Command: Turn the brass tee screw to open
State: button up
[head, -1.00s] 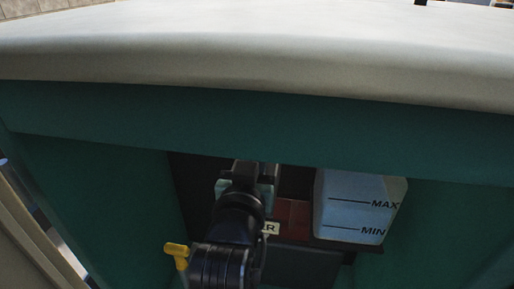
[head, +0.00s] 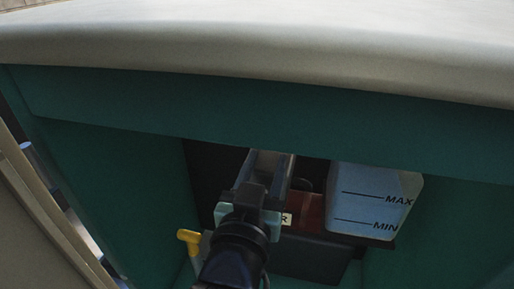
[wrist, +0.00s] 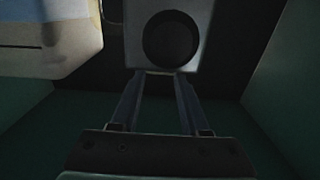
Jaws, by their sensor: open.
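I cannot make out the brass tee screw in either current view. My gripper (wrist: 157,78) is open, its two dark fingers parallel with nothing between them. In the wrist view, a pale block (wrist: 200,20) with a round black face (wrist: 171,39) lies just beyond the fingertips; I cannot tell if they touch it. In the head view my gripper (head: 270,166) reaches into the dark bay under the hood lip, and its wrist hides much of what lies behind and below.
A translucent tank (head: 365,187) marked MAX and MIN stands close on the right; it also shows in the wrist view (wrist: 45,30). A yellow T-shaped handle (head: 189,237) stands at left. A red part (head: 312,212) sits behind. Green walls (head: 110,185) and the pale hood lip (head: 260,60) enclose the bay.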

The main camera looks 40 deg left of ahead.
jog(key=p+v, duration=0.4)
jog(key=v, duration=0.2)
jog(key=shift+s+d, duration=0.2)
jog(key=shift+s, duration=0.05)
dwell(0.5)
